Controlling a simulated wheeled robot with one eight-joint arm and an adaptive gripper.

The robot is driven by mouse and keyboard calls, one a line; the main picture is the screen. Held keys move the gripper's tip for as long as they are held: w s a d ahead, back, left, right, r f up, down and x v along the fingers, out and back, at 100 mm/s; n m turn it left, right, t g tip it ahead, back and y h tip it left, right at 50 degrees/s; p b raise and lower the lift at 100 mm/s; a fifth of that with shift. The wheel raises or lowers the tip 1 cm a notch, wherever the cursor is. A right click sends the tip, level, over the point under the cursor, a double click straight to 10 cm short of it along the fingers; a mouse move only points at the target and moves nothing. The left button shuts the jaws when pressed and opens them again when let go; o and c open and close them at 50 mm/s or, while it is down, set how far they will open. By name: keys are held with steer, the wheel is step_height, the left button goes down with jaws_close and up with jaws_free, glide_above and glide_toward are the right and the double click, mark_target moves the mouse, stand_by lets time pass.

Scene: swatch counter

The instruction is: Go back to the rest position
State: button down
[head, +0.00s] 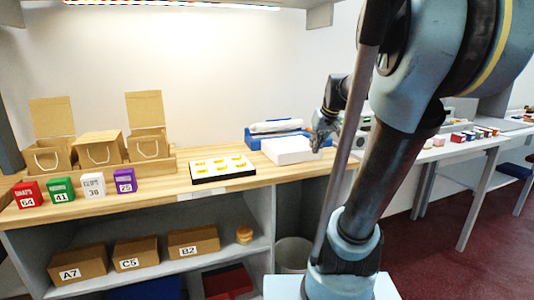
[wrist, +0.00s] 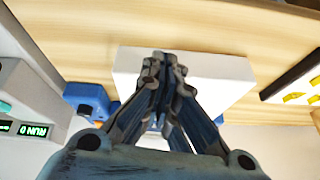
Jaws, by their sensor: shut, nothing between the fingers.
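My gripper (head: 321,138) hangs over the right end of the wooden counter (head: 300,184) in the head view, near a white box-like block (head: 287,150). In the wrist view my gripper (wrist: 165,65) is shut with its fingers together and nothing between them. The white block (wrist: 215,80) lies behind the fingertips there. I cannot tell whether the fingers touch it. My arm fills much of the right side of the head view and hides part of the room behind it.
A blue device (head: 262,137) stands behind the white block. A tray with yellow pieces (head: 223,171), numbered boxes (head: 60,190) and kraft bags (head: 98,149) stand to the left. Labelled cartons (head: 137,252) fill the shelf below. A white table (head: 440,152) stands at right.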

steer(key=s+f+m+g+h, duration=0.1)
steer(key=s+f, duration=0.7)
steer(key=s, duration=0.3)
steer(key=s+f+m+g+h, duration=0.1)
steer(key=s+f, duration=0.8)
steer(key=s, duration=0.2)
steer(key=shift+s+d+g, duration=0.35)
steer(key=shift+g, duration=0.05)
